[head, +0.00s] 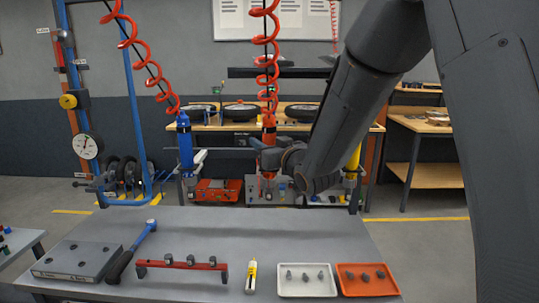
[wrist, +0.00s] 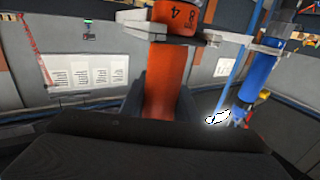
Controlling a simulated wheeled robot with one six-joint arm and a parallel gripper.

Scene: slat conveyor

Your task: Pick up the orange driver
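The orange driver (head: 269,128) hangs upright from a red coiled hose in the middle of the head view, in a row with a blue and a yellow one. My gripper (head: 268,157) is at its lower body, coming from the right; its fingers are small and partly hidden there. In the wrist view the orange driver (wrist: 167,85) stands between my two dark fingers, one along each side. Its lower end is hidden behind the dark edge of my gripper. I cannot tell whether the fingers press on it or stand slightly apart.
The blue driver (head: 185,142) hangs to the left and the yellow driver (head: 353,162) to the right. The grey table (head: 230,225) in front holds a wrench (head: 132,250), a red rack (head: 182,265), a white tray (head: 306,293) and an orange tray (head: 368,291).

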